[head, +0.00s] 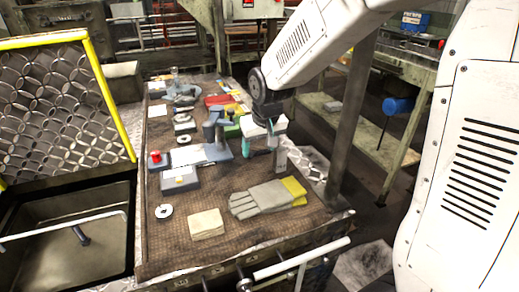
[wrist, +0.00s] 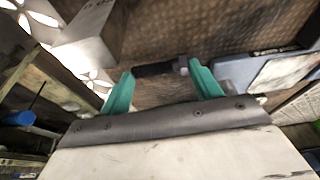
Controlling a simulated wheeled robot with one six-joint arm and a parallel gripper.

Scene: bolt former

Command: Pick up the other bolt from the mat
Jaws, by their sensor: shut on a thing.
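My gripper (wrist: 160,67) has two teal fingers. In the wrist view they are shut on a dark bolt (wrist: 155,70), which spans the gap between them. Its lighter grey head is at the right finger and its shank end is at the left finger. The brown textured mat (wrist: 215,25) is behind it. In the head view my gripper (head: 262,148) is over the right part of the mat (head: 175,240), and the bolt cannot be made out there. How far the bolt is above the mat cannot be told.
A grey box (head: 181,180) and a bench tool (head: 215,135) stand left of my gripper. A dark post (head: 352,130) rises at the right edge.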

